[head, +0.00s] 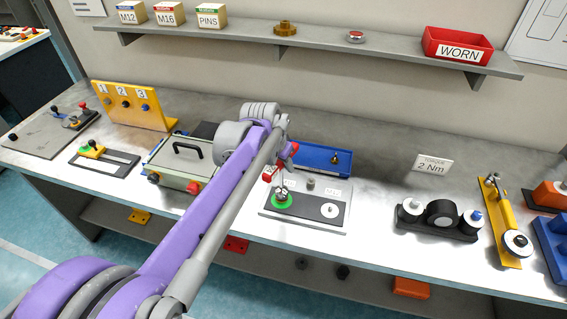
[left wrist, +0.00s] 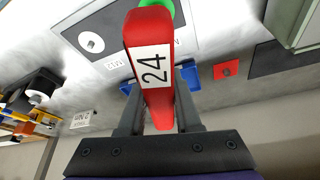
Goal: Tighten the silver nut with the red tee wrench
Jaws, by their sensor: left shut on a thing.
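The red tee wrench (left wrist: 151,70), its handle labelled 24, is between the two fingers of my left gripper (left wrist: 160,98), which is shut on it. In the head view the left gripper (head: 281,166) is mostly behind my own arm, with red handle ends (head: 268,176) showing. The wrench points down at the green ring (head: 283,204) on a grey and black plate (head: 306,222). A small silver piece (head: 282,192) shows within the ring; I cannot tell nut from wrench socket there, or whether they touch. My right gripper is not in view.
A "2 Nm" torque sign (head: 432,165) stands right.

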